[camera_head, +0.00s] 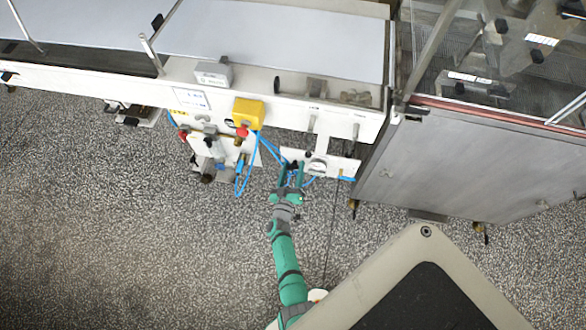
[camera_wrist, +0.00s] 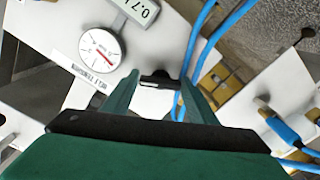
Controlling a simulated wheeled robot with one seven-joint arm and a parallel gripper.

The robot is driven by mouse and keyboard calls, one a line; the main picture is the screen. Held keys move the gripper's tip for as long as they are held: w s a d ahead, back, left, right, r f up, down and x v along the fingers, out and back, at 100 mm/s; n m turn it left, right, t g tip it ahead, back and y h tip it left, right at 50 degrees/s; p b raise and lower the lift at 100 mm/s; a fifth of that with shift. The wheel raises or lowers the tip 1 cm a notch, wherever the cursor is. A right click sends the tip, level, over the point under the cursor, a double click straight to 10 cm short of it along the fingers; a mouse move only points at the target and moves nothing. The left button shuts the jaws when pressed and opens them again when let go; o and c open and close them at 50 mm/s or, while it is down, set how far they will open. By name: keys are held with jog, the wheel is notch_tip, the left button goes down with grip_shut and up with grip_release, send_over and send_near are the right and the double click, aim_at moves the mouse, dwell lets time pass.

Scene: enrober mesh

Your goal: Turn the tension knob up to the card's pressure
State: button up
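In the wrist view a small dark knob-like part (camera_wrist: 157,78) on the white panel (camera_wrist: 165,50) lies between the fingertips of my gripper (camera_wrist: 160,84). The fingers are apart, one on each side of it, with gaps showing; I cannot tell how far off it is in depth. A round dial gauge (camera_wrist: 101,53) with a red needle sits up-left of it, above a tilted label (camera_wrist: 79,71). In the head view my gripper (camera_head: 292,178) is at the panel's lower left. A white card-like label (camera_head: 191,99) is on the machine, its text too small to read.
Blue hoses (camera_head: 243,178) hang left of my gripper and also run close by in the wrist view (camera_wrist: 194,50). A yellow box (camera_head: 248,112) with a red button is on the machine's front. A grey cabinet (camera_head: 450,165) stands right. The speckled floor is open at left.

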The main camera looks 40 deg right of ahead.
jog(key=c, duration=0.6)
jog(key=shift+m, duration=0.3)
jog(key=m, duration=1)
jog(key=shift+s+d+m, duration=0.1)
jog(key=shift+s+m, duration=0.05)
jog(key=shift+m, duration=0.25)
jog(key=m, duration=0.6)
jog(key=shift+f, duration=0.1)
jog(key=m, duration=0.6)
jog(key=shift+s+f, duration=0.1)
